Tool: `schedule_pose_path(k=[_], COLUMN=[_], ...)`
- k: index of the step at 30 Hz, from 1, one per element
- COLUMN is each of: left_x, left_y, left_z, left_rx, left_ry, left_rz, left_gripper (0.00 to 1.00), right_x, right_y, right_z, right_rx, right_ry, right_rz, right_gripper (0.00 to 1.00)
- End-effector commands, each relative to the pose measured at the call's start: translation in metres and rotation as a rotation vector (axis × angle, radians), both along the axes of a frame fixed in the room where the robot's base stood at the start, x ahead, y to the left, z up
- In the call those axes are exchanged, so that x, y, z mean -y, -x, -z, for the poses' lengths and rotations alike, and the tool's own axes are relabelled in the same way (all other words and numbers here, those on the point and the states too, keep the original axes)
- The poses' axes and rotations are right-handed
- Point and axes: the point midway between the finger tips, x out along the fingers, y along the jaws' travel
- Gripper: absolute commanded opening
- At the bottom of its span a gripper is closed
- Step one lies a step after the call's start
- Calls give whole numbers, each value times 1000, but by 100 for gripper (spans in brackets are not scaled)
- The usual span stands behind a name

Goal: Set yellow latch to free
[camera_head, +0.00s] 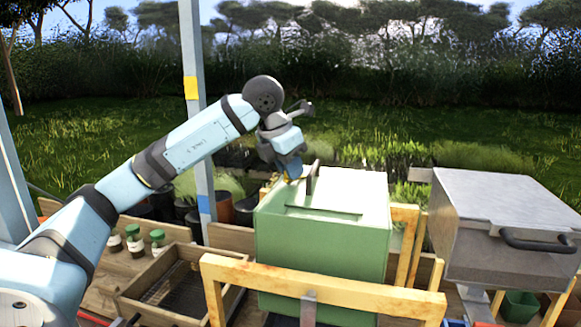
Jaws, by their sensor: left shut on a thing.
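A green box (320,245) stands in the middle, with a dark slot line across its top. My left gripper (291,176) reaches down from the upper left to the back left edge of the box top. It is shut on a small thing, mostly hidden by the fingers. A little yellow shows there, which looks like the yellow latch (284,176); its setting cannot be made out. A dark brown upright piece (313,178) stands just right of the fingers. My right gripper is not in view.
A wooden frame (325,280) stands before the green box. A grey box with a black handle (540,241) is at the right. A blue post with yellow and blue bands (191,60) rises behind my left arm. A wooden tray (139,303) and small jars (134,238) are at left.

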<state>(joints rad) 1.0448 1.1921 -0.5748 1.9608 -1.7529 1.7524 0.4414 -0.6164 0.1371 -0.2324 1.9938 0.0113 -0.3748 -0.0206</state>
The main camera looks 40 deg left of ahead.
Motion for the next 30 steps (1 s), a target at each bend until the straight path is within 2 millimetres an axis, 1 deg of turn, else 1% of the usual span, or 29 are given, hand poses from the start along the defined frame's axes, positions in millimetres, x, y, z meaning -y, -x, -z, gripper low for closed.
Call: schedule_pose_path(k=[9,18,24,30], left_x=[0,-1,-2,-2], left_y=[0,0,0,0], left_z=[-1,0,0,0], left_rx=[1,0,0,-1], left_ry=[-1,0,0,0], left_rz=[-296,-525,-622,-671], left_gripper=[0,0,0,0], right_x=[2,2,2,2], right_y=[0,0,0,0], right_z=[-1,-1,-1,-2], right_rx=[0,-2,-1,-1], right_ry=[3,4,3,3], right_rz=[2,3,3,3], right_gripper=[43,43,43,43])
